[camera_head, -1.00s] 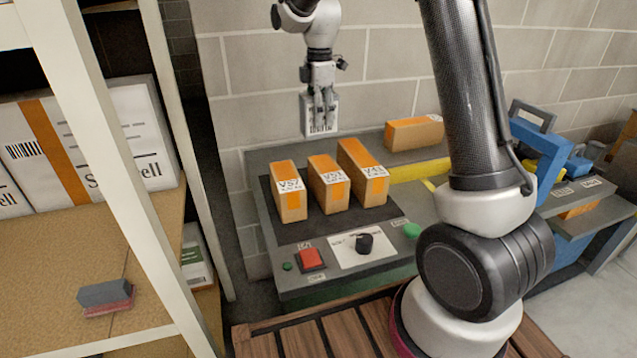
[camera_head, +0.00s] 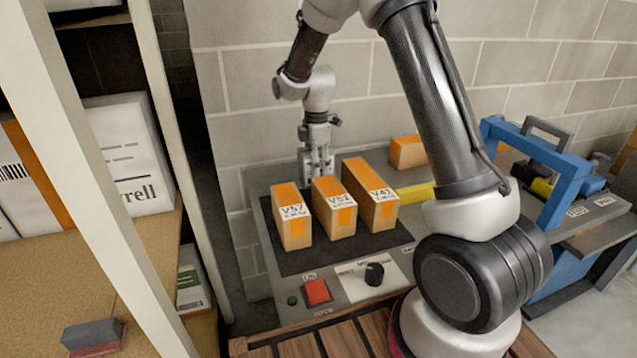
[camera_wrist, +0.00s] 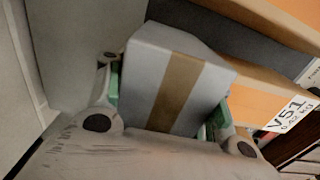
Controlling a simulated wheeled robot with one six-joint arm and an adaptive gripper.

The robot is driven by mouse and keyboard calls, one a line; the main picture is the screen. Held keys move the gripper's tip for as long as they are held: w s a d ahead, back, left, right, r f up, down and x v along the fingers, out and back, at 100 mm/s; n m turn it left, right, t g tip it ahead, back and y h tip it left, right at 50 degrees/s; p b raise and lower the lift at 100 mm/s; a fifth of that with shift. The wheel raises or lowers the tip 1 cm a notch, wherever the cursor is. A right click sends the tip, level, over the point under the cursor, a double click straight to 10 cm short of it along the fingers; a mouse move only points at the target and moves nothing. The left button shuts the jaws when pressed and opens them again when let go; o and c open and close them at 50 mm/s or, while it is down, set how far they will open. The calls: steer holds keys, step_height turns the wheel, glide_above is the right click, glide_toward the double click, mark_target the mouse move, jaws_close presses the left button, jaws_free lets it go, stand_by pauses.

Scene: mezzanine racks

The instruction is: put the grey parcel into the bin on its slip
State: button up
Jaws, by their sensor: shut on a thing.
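The grey parcel (camera_wrist: 150,85), a box with a brown tape band, is held between the green-padded fingers of my gripper (camera_wrist: 165,102) in the wrist view. In the head view my gripper (camera_head: 317,158) points down behind the cardboard boxes, with the parcel (camera_head: 304,166) partly hidden by the fingers and boxes. I cannot read a slip on the parcel now, and cannot make out which thing is its bin. I cannot tell whether the parcel touches the surface below.
Three cardboard boxes, labelled V57 (camera_head: 292,226), V51 (camera_head: 342,218) and V43 (camera_head: 384,208), stand on a dark pad (camera_head: 283,258). A red button (camera_head: 317,291) and black knob (camera_head: 374,273) are in front. Another box (camera_head: 407,152) lies behind. A shelf upright (camera_head: 95,170) is at left.

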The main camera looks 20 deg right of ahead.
steer(key=shift+f, duration=2)
steer(key=shift+f, duration=0.15)
steer(key=o, duration=1)
